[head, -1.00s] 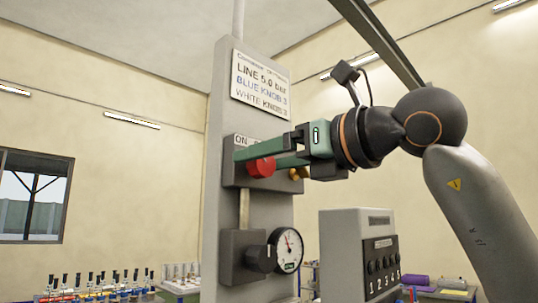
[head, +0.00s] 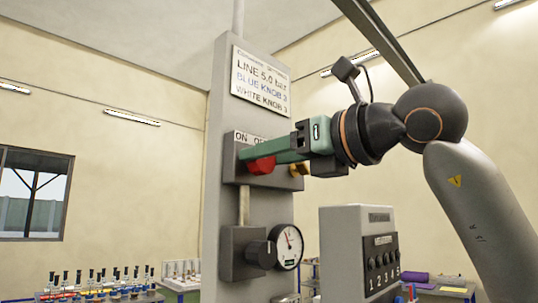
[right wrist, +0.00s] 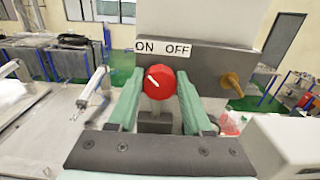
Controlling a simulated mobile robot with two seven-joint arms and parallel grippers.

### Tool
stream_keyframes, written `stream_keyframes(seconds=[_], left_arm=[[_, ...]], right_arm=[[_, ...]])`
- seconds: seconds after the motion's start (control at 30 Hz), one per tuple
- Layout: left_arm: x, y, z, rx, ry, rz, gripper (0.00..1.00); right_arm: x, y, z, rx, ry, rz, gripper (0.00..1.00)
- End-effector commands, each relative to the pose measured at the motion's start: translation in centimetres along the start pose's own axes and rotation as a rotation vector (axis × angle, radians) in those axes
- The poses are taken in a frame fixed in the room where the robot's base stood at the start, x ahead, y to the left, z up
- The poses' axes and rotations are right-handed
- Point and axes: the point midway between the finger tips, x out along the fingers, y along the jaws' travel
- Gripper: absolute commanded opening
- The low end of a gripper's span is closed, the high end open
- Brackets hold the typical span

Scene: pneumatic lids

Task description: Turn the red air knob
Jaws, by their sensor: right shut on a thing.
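The red air knob (head: 262,166) sits on a grey box (head: 230,165) on the column, under an ON/OFF label (head: 246,137). In the right wrist view, the red knob (right wrist: 160,83) has a white mark pointing up and left, toward ON. My right gripper (head: 258,154) has its green fingers on the knob and partly hides it in the head view. In the right wrist view, the fingers of the gripper (right wrist: 158,92) stand on both sides of the knob. My left gripper is in neither view.
A yellow-brown knob (right wrist: 232,84) is just right of the red one. Below are a pressure gauge (head: 287,247) and a black knob (head: 261,254). A grey box with numbered knobs (head: 357,255) stands to the right. Tube racks (head: 95,292) are at lower left.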

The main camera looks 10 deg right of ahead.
Motion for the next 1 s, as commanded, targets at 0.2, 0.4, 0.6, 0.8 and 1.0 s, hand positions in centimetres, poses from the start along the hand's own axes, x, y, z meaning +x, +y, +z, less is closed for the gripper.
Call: stream_keyframes(seconds=[0.2,0.4,0.6,0.8,1.0], left_arm=[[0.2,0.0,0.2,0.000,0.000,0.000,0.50],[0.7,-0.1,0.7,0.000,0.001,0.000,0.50],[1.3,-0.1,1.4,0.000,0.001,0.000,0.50],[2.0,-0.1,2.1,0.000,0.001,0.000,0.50],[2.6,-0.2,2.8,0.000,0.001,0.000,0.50]], right_arm=[[-0.1,0.0,0.0,0.042,-0.001,-0.001,0.00],[-0.1,-0.1,-0.1,0.153,-0.003,-0.001,0.00],[-0.1,-0.2,-0.1,0.327,-0.004,-0.001,0.00],[-0.1,-0.3,-0.2,0.517,-0.005,-0.001,0.00],[-0.1,-0.4,-0.2,0.708,-0.005,0.000,0.00]])
